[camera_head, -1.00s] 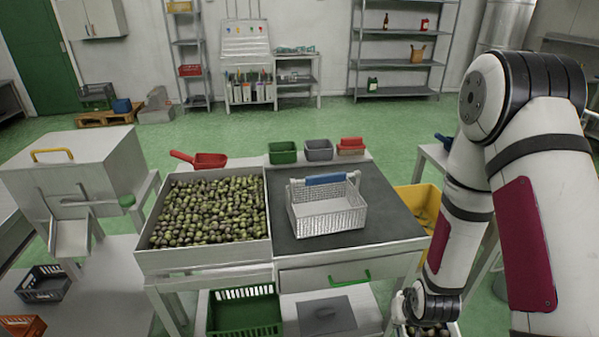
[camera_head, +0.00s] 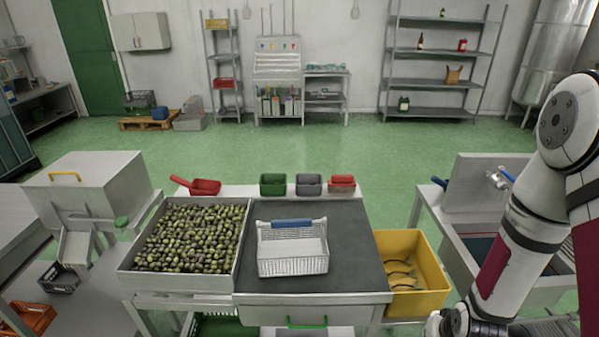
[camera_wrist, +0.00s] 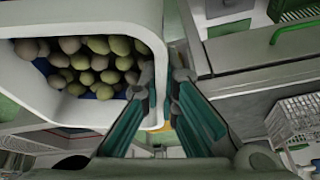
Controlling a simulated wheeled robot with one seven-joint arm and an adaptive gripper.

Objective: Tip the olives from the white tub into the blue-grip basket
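The white tub (camera_wrist: 155,30) holds green olives (camera_wrist: 85,65) and fills the upper left of the wrist view. My gripper (camera_wrist: 163,82) has its teal fingers on either side of the tub's wall, shut on it. In the head view only my wrist shows at the bottom right edge; the fingers and tub are out of that picture. The basket looks empty. It is left of my arm.
A large tray of olives (camera_head: 183,282) stands left of the basket. Small green (camera_head: 273,184), grey (camera_head: 309,184) and red (camera_head: 342,183) bins line the back edge. A yellow crate (camera_head: 424,300) and a sink (camera_head: 490,207) lie to the right. The worktop right of the basket is clear.

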